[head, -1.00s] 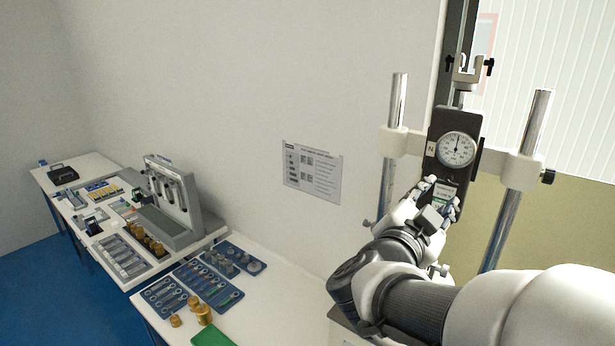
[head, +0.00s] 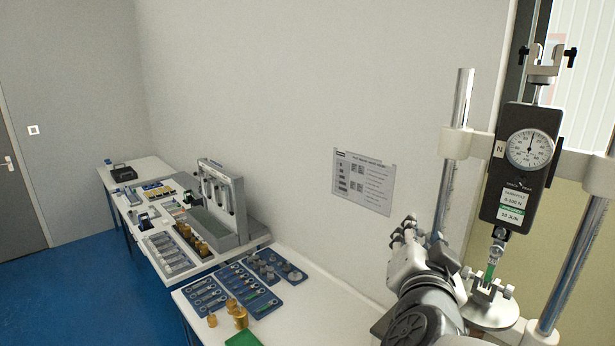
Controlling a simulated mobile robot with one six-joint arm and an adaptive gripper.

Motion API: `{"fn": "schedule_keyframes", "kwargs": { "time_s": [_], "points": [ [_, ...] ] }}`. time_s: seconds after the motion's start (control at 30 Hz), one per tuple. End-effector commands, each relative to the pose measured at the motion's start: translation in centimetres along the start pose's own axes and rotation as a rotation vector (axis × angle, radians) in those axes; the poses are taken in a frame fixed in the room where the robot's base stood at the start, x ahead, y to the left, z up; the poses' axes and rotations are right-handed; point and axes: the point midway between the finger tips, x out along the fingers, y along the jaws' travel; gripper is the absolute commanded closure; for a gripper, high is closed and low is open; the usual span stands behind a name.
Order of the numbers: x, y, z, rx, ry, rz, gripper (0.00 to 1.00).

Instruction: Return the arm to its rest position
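My gripper (head: 406,228) is at the lower right of the head view, left of the force gauge and in front of the left chrome column. Its fingers point up and away from me, and whether they are open or shut is unclear. Nothing shows in it. The dark force gauge (head: 515,185) with a round dial hangs in the test stand, apart from my gripper. Below it, a small green piece (head: 489,272) stands between the gauge's lower fitting and the clamp on the round plate (head: 487,313).
Chrome columns (head: 459,105) flank the gauge. A near bench holds blue trays (head: 206,294), brass weights (head: 240,317) and a green mat (head: 242,339). A grey tester (head: 228,200) stands on the farther bench. Blue floor (head: 70,275) is open at left, before a door (head: 18,170).

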Motion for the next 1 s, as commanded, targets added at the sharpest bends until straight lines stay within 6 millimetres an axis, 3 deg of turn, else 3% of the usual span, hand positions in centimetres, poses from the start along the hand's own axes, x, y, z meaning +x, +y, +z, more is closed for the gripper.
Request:
{"fn": "schedule_keyframes", "kwargs": {
  "time_s": [0.03,0.13,0.23,0.3,0.43,0.6,0.7,0.8,1.0],
  "points": [
    [-0.5,0.4,4.0,-0.032,-0.080,-0.060,0.66],
    [-2.4,0.4,10.2,-0.125,-0.266,-0.158,0.66],
    [-5.2,2.2,16.3,-0.239,-0.453,-0.212,0.66],
    [-7.4,4.6,20.4,-0.327,-0.583,-0.219,0.66],
    [-11.8,10.5,26.2,-0.488,-0.801,-0.172,0.66],
    [-16.0,17.4,29.6,-0.632,-0.988,-0.060,0.66],
    [-17.5,19.7,30.2,-0.675,-1.046,-0.010,0.66],
    [-18.2,20.6,30.2,-0.693,-1.072,0.015,0.66],
    [-18.3,20.6,30.1,-0.695,-1.077,0.018,0.66]
  ]
}}
